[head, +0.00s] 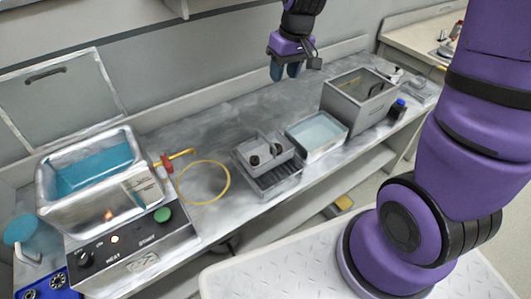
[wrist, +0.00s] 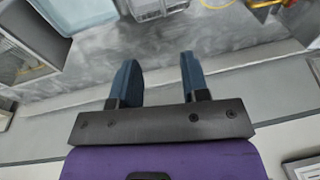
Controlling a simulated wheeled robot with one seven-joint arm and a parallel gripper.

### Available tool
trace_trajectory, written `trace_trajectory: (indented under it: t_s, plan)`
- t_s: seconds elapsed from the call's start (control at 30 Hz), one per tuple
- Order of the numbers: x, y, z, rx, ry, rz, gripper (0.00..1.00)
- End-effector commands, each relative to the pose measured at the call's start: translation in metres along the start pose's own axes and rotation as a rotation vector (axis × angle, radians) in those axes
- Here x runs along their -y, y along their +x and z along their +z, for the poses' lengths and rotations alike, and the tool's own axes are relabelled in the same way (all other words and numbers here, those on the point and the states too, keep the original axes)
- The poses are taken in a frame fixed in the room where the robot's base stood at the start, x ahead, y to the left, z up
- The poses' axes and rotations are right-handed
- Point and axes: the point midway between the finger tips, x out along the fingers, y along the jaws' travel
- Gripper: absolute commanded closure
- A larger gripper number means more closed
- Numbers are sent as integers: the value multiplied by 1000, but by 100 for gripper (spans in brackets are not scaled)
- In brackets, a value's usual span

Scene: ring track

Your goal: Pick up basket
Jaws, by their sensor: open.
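A small grey metal basket (head: 286,154) with an upright handle holds dark round parts. It sits on a dark ribbed drain tray (head: 270,183) in the middle of the bench. My gripper (head: 287,73) hangs above the back of the bench, well above and apart from the basket. In the wrist view, my gripper's two blue fingers (wrist: 160,65) are spread with nothing between them. A grey piece (wrist: 155,8) at the top edge there may be the basket or its tray, but it is cut off.
A heated bath (head: 90,200) with blue liquid stands at the left, its panel below. A yellow hose loop (head: 229,185) lies beside it. Right of the tray are a shallow water tub (head: 343,134), a grey bin (head: 340,102) and a blue bottle (head: 398,110). The bench (head: 225,125) behind is clear.

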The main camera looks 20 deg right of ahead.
Motion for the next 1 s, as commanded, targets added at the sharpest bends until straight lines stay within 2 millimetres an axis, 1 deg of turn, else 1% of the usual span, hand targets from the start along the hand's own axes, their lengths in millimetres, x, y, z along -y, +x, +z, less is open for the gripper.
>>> trace_trajectory:
  t_s: [0.03,0.17,0.2,0.3,0.4,0.5,0.73,1.0]
  plan:
    - [-2,18,-5,21,-4,-10,58]
    - [-5,59,-16,59,-12,-34,58]
    - [-6,72,-19,71,-14,-42,58]
    - [-8,102,-24,95,-18,-58,58]
    - [-10,126,-26,114,-22,-71,58]
    - [-10,143,-27,127,-24,-81,58]
    - [-10,165,-26,138,-26,-87,58]
    - [-7,201,-21,136,-25,-87,58]
